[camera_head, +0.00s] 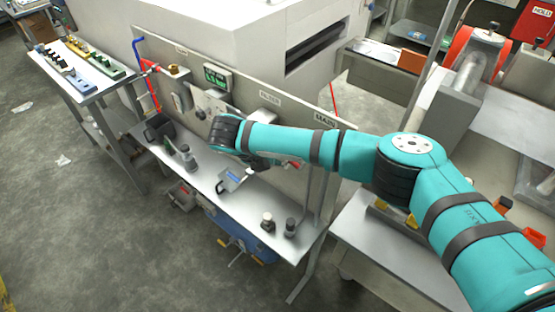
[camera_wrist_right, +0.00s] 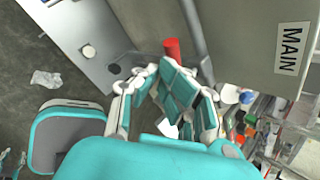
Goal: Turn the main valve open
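The valve's board carries a MAIN label (camera_head: 324,119), which also shows at the right of the wrist view (camera_wrist_right: 291,48). A red handle end (camera_head: 293,163) shows just below my right arm in the head view. In the wrist view a red cylinder (camera_wrist_right: 172,47) stands just beyond the fingertips of my right gripper (camera_wrist_right: 176,84). The fingers are drawn near each other and overlap in view. I cannot tell whether they touch or hold the red part. My forearm hides most of the valve from the head.
A metal bench (camera_head: 250,205) runs below the upright panel. A blue bin (camera_head: 245,240) sits beneath. A side table (camera_head: 90,68) stands left. The floor in front is mostly clear.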

